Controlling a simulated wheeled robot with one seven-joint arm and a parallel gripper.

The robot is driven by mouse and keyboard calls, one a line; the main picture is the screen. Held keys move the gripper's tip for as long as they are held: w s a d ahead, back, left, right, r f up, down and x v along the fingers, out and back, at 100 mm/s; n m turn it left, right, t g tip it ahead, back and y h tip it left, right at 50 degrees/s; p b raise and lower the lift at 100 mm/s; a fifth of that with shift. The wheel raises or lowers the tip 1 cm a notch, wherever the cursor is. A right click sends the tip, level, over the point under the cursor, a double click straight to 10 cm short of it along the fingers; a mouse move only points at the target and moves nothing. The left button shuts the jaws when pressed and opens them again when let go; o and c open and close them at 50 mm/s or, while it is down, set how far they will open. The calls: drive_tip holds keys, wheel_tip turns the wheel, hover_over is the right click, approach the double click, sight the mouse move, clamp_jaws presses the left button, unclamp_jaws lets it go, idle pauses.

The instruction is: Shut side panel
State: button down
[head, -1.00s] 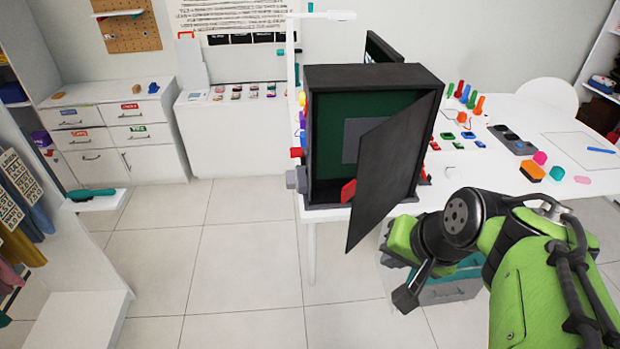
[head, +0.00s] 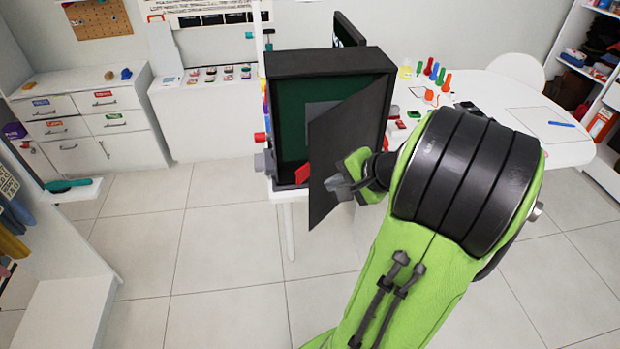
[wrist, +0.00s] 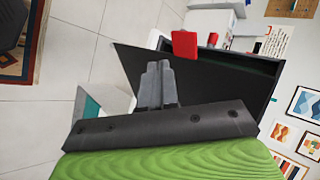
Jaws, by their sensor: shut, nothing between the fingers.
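The side panel (head: 345,145) is a dark flat door on the front of a black box (head: 325,63) with a green inside. It stands partly open, swung out from the box's right edge. In the wrist view the panel (wrist: 137,62) fills the space beyond the fingers, with the box's dark opening to its right. My gripper (head: 335,186) is shut and empty, at the outer face of the panel near its lower right part. Its closed fingers (wrist: 157,72) point at the panel in the wrist view. I cannot tell whether they touch it.
The box stands on a white table (head: 568,148) with several coloured pegs behind my arm. A red part (head: 302,172) sits at the box's lower front, behind the panel. The tiled floor (head: 225,255) left of the table is clear. White drawers (head: 85,125) stand at the back left.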

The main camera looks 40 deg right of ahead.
sight(303, 179)
drive_tip(key=w, duration=0.2)
drive_tip(key=w+f, duration=0.1)
drive_tip(key=w, duration=0.1)
drive_tip(key=w+f, duration=0.1)
drive_tip(key=w, duration=0.1)
drive_tip(key=shift+w+a+f, duration=0.2)
drive_tip(key=shift+w+a, duration=0.1)
